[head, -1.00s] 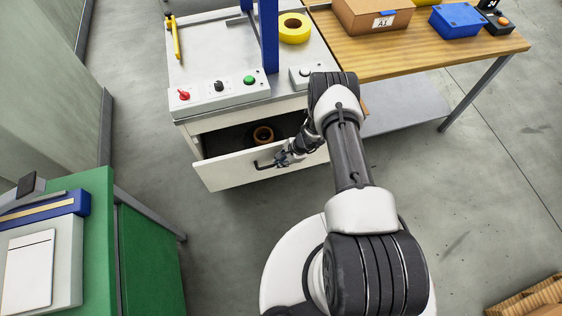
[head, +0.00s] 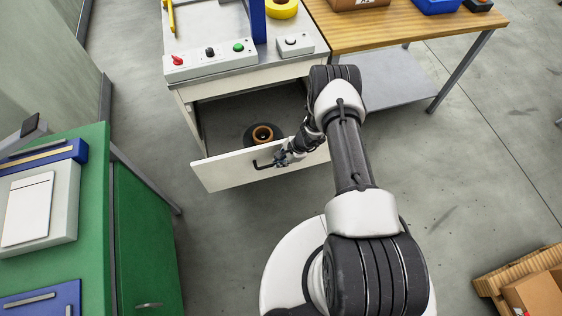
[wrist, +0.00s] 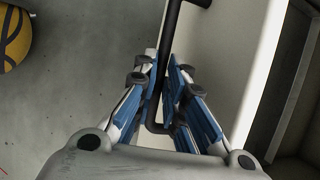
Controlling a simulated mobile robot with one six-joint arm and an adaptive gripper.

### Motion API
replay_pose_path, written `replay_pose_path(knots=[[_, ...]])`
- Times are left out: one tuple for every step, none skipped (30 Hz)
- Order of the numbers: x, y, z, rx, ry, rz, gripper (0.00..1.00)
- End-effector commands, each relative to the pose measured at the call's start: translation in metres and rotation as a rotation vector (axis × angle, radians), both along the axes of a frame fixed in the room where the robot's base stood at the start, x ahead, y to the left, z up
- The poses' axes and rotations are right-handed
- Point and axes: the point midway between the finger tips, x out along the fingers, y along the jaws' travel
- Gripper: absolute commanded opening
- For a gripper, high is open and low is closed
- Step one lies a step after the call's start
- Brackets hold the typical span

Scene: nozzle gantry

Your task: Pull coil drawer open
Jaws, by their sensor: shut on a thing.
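The coil drawer (head: 235,170) is a white-fronted drawer under the grey-topped cabinet, and it stands open with its dark inside showing. My gripper (head: 283,159) is at the drawer front, shut on the dark bar handle (head: 262,165). In the wrist view the blue finger pads of my gripper (wrist: 166,105) lie on both sides of the black handle (wrist: 170,45), beside the white drawer front (wrist: 228,60). Part of the drawer's right side is hidden behind my arm.
The cabinet top (head: 215,75) carries red, black and green controls, a blue post and a yellow ring (head: 282,8). A wooden table (head: 410,25) stands right. A green cabinet (head: 145,245) is at the left. A pallet with a box (head: 535,295) lies lower right. Floor between is clear.

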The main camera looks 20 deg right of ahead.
Motion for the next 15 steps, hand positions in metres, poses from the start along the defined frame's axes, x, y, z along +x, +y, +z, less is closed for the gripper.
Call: replay_pose_path(knots=[[0.0003, -0.0003, 0.0002, -0.001, 0.0, 0.0, 0.0], [0.0003, -0.0002, 0.0002, -0.001, 0.0, 0.0, 0.0], [0.0003, -0.0003, 0.0003, -0.001, -0.001, -0.001, 0.0], [0.0003, -0.0003, 0.0003, -0.001, -0.001, -0.001, 0.0], [0.0003, -0.0002, 0.0003, -0.001, -0.001, -0.001, 0.0], [0.0004, -0.0003, 0.0003, -0.001, -0.001, -0.001, 0.0], [0.0005, -0.0003, 0.0003, -0.001, -0.001, -0.001, 0.0], [0.0005, -0.0003, 0.0003, -0.001, -0.001, -0.001, 0.0], [0.0005, -0.0003, 0.0003, -0.001, -0.001, -0.001, 0.0], [0.0005, -0.0003, 0.0003, -0.001, -0.001, -0.001, 0.12], [0.0005, -0.0003, 0.0003, -0.001, -0.001, -0.001, 0.14], [0.0005, -0.0003, 0.0003, -0.001, -0.001, -0.001, 0.17], [0.0005, -0.0003, 0.0003, 0.0, -0.001, 0.0, 0.19], [0.0005, -0.0002, 0.0004, 0.0, -0.001, 0.0, 0.21], [0.0005, -0.0002, 0.0004, 0.0, -0.001, 0.0, 0.24]])
